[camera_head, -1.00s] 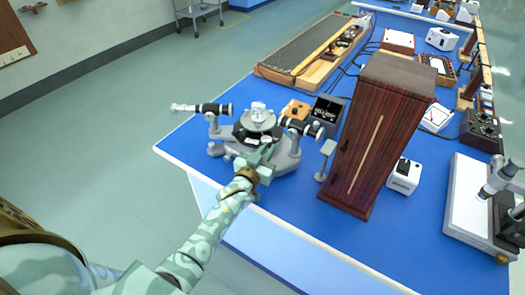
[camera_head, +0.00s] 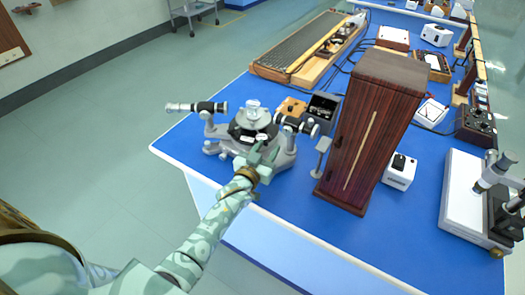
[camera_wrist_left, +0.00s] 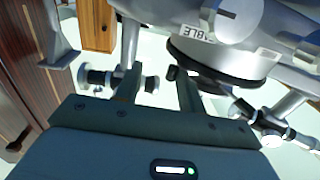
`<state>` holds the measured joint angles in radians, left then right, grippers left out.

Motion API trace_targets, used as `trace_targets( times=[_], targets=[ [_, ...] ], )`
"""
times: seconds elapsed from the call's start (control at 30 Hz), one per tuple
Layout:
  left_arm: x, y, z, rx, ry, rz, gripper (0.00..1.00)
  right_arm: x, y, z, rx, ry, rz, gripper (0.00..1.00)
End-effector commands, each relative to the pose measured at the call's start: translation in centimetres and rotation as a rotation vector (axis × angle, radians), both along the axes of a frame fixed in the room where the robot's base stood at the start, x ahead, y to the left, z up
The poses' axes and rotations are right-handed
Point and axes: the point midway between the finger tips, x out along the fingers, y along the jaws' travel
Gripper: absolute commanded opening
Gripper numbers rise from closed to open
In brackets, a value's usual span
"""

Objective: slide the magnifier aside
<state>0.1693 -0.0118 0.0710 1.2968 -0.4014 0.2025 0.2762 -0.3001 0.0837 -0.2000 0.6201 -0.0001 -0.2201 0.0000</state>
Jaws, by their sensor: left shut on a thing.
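The spectrometer (camera_head: 280,157) stands near the blue bench's left corner, with its black disc and a clear piece on top. My left gripper (camera_head: 262,153) is at its near side, below the disc. In the left wrist view its two dark fingers (camera_wrist_left: 158,85) reach under the labelled table of the spectrometer. The left gripper is shut on a small dark part at the fingertips, which I take to be the magnifier (camera_wrist_left: 205,84); it is mostly hidden, and the gripper covers it in the head view. My right gripper is out of view.
A tall dark wooden cabinet (camera_head: 375,130) stands right of the spectrometer, with a small grey stand (camera_head: 322,157) between them. A black box (camera_head: 323,108) and an orange block (camera_head: 291,107) sit behind. The bench's front edge (camera_head: 300,255) runs under my arm.

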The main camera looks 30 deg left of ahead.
Motion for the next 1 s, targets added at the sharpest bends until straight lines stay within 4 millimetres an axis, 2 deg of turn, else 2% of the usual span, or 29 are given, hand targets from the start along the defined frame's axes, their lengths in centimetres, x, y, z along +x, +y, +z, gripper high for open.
trace_targets(
  times=[0.03, 0.17, 0.37, 0.5, 0.7, 0.83, 1.0],
  targets=[
    [0.3, -0.4, 1.0, -0.001, -0.02, -0.007, 0.34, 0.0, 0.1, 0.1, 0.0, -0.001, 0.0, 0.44],
    [-1.3, -0.4, 1.1, -0.002, -0.02, -0.007, 0.34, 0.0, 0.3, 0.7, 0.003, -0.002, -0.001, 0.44],
    [-6.7, -0.3, 0.8, -0.002, -0.011, -0.004, 0.34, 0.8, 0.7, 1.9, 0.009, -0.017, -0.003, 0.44],
    [-10.7, -0.2, 0.6, -0.002, -0.008, -0.002, 0.34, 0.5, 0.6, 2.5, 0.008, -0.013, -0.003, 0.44],
    [-14.9, -0.1, 0.4, -0.002, -0.007, 0.0, 0.34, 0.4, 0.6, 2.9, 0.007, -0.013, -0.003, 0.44],
    [-16.4, -0.1, 0.3, -0.002, -0.007, 0.0, 0.34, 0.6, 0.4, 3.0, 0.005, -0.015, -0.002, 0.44],
    [-16.9, -0.1, 0.3, -0.001, -0.008, 0.001, 0.34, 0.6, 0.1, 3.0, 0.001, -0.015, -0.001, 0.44]
  ],
)
